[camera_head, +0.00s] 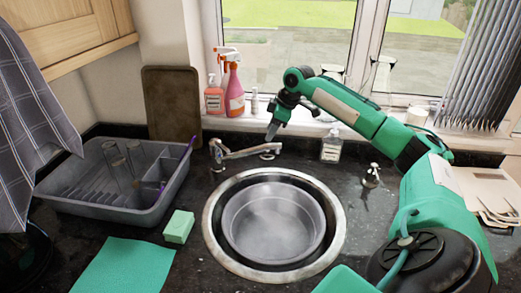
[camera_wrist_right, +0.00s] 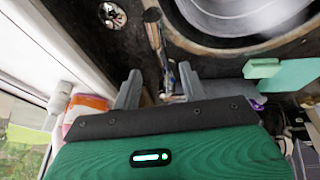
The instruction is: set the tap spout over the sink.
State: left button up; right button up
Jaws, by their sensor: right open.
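The chrome tap (camera_head: 216,150) stands on the dark counter behind the sink's left side. Its spout (camera_head: 245,153) points right, along the back of the sink rim, over the counter rather than the bowl. The round sink (camera_head: 212,238) has a steel rim. My right gripper (camera_head: 273,130) is above and behind the spout's right end, fingers pointing down; contact is not visible. In the right wrist view the gripper (camera_wrist_right: 160,86) has its fingers apart, with the spout (camera_wrist_right: 154,38) extending up from between them. The sink (camera_wrist_right: 235,22) is at top right. My left gripper is out of view.
A grey basin (camera_head: 272,225) sits in the sink. A dish rack (camera_head: 95,205), a green sponge (camera_head: 178,227) and a cloth (camera_head: 122,266) lie left. Spray bottles (camera_head: 234,95) stand on the sill. A clear bottle (camera_head: 331,148) and a soap pump (camera_head: 371,176) are right of the tap.

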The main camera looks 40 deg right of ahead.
aim_at(260, 149)
jog(key=p+x, duration=0.1)
jog(key=x, duration=0.9)
jog(key=shift+p, duration=0.3)
jog(key=shift+c, duration=0.2)
jog(key=shift+w, duration=0.1)
grip_shut()
